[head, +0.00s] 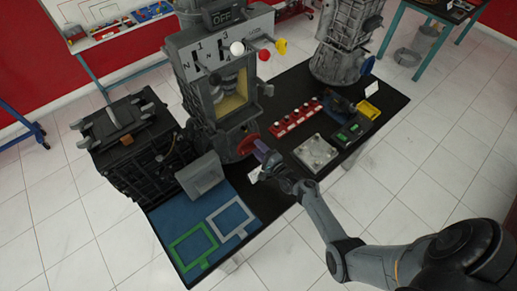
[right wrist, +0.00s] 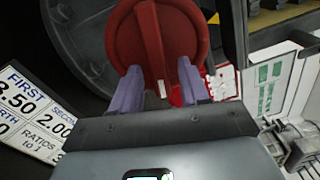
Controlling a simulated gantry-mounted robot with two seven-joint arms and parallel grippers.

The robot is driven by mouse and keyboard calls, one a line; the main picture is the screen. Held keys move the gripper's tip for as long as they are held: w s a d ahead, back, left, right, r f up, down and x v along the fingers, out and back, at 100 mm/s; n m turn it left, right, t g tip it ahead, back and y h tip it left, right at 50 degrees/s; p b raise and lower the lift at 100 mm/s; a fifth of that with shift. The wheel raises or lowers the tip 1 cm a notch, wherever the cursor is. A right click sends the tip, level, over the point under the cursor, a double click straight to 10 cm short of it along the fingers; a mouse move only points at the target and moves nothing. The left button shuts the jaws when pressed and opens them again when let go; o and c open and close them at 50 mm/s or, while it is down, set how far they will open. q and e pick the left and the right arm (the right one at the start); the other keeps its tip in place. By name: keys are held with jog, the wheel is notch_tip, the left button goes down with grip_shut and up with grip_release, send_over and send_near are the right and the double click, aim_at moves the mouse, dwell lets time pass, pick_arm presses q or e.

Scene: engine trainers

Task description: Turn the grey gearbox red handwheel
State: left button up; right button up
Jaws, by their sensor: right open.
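The grey gearbox (head: 205,60) stands on the dark table in the head view, with an "OFF" sign on top. Its red handwheel (head: 247,144) sits low on its near side. The two purple fingers of my right gripper (right wrist: 158,88) are open, one on each side of the handwheel's lower part. I cannot tell whether they touch it. My left gripper is not in view.
A black engine block (head: 140,150) stands left of the gearbox. A grey tilted panel (head: 200,175) and a blue mat (head: 170,220) with green and white frames lie nearby. A red strip (head: 295,118) and a pale square plate (head: 315,153) lie to the right.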

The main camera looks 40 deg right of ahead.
jog(key=s, duration=1)
jog(key=shift+s+a+p, duration=0.25)
jog(key=shift+s+p, duration=0.05)
jog(key=shift+p, duration=0.15)
jog(key=shift+f, duration=0.1)
